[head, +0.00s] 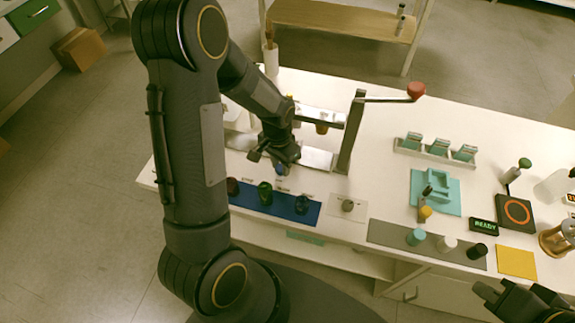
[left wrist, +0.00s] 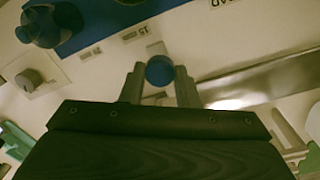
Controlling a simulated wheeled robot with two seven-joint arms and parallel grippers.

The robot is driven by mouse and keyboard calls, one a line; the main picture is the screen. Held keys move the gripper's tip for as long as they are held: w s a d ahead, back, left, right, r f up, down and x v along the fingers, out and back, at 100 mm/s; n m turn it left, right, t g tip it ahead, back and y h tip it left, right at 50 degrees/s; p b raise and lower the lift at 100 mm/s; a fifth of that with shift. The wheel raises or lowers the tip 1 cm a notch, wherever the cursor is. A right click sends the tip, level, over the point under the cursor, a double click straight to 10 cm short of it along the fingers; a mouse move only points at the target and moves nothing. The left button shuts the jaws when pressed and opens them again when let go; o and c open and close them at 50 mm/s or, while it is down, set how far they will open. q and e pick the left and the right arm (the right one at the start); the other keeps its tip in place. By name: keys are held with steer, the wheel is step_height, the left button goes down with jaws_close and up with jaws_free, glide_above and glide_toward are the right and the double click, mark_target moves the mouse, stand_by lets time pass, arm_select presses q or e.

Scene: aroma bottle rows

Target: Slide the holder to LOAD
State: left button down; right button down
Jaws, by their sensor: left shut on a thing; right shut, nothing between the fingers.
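My left gripper (head: 277,163) is low over the table in front of the lever stand. In the left wrist view its fingers (left wrist: 160,85) are shut on a round blue knob (left wrist: 160,71), which I take to be the holder's handle. Most of the holder is hidden by my gripper and arm. A bright metal strip (left wrist: 265,82) runs to the right of the fingers. My right gripper (head: 490,291) is shut and empty at the lower right, away from the holder.
A lever with a red knob (head: 416,90) rises behind my left gripper. Dark bottles stand on a blue mat (head: 243,197) in front, with a grey knob (head: 347,205) beside it. A teal fixture (head: 436,187) and a grey mat (head: 388,232) with several caps lie to the right.

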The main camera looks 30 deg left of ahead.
arm_select(q)
steer(key=a, duration=0.3)
steer(key=s+a, duration=0.1)
steer(key=a, duration=0.2)
steer(key=s+a, duration=0.1)
steer(key=a, duration=0.2)
steer(key=shift+b, duration=0.4)
steer(key=c, duration=1.1)
jaws_free()
steer(key=shift+d, duration=0.1)
step_height(320, 180, up, 8)
steer(key=shift+a, duration=0.2)
steer(key=shift+f, duration=0.1)
